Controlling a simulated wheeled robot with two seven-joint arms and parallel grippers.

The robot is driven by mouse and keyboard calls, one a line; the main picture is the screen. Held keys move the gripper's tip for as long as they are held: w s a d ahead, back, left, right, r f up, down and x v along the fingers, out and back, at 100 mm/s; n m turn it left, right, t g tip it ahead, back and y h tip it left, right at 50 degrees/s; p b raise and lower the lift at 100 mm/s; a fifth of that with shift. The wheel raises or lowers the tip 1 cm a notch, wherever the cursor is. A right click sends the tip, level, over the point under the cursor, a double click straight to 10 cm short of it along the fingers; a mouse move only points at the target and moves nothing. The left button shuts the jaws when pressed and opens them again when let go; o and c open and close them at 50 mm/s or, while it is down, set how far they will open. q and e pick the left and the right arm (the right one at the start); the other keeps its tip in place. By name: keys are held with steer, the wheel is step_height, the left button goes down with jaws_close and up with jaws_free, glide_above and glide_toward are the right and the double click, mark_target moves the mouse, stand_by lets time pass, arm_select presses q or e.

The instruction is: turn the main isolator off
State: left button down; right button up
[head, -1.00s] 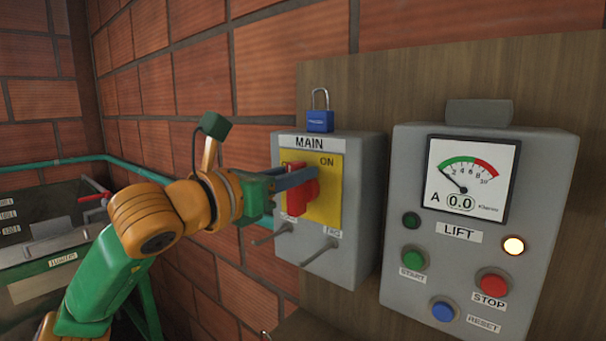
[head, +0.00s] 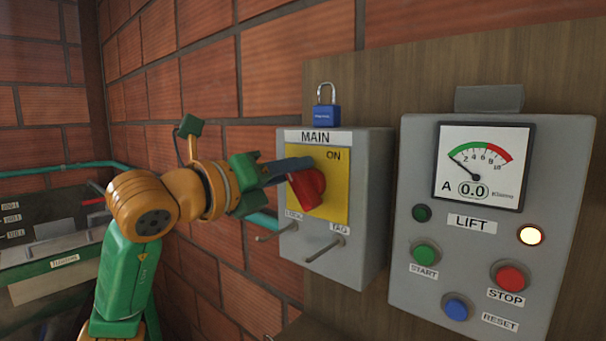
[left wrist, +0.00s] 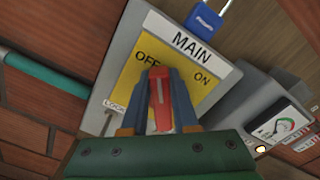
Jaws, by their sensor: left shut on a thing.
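The main isolator is a grey box (head: 360,215) labelled MAIN, with a yellow plate (head: 335,207) and a red rotary handle (head: 309,188). In the head view the handle is tilted, its upper end toward the left, and my gripper hides the OFF word. My left gripper (head: 293,170) is shut on the red handle. In the left wrist view the fingers (left wrist: 162,105) lie on both sides of the red handle (left wrist: 160,98), between the words OFF and ON. My right gripper is not in view.
A blue padlock (head: 326,112) stands on top of the box. Two pegs, labelled LOCK and TAG (head: 325,250), stick out below the plate. The LIFT panel (head: 410,185) with gauge and buttons is to the right. A brick wall (head: 290,60) is behind.

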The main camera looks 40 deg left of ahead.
arm_select(q)
steer(key=n, duration=0.1)
steer(key=f+n+b, duration=0.1)
steer(key=n, duration=0.1)
steer(key=n+b, duration=0.1)
steer(key=n, duration=0.1)
steer(key=shift+w+a+f, duration=0.1)
steer(key=shift+a+f, duration=0.2)
steer(key=shift+f, duration=0.05)
steer(key=n, duration=0.2)
steer(key=n+b, duration=0.1)
steer(key=n, duration=0.2)
steer(key=shift+a+f, duration=0.2)
steer(key=shift+f, duration=0.2)
steer(key=shift+n, duration=0.3)
steer(key=c, duration=0.7)
jaws_free()
steer(key=shift+r, duration=0.1)
steer(key=shift+d+r, duration=0.1)
steer(key=shift+d, duration=0.35)
steer(key=shift+a, duration=0.15)
steer(key=shift+a, duration=0.1)
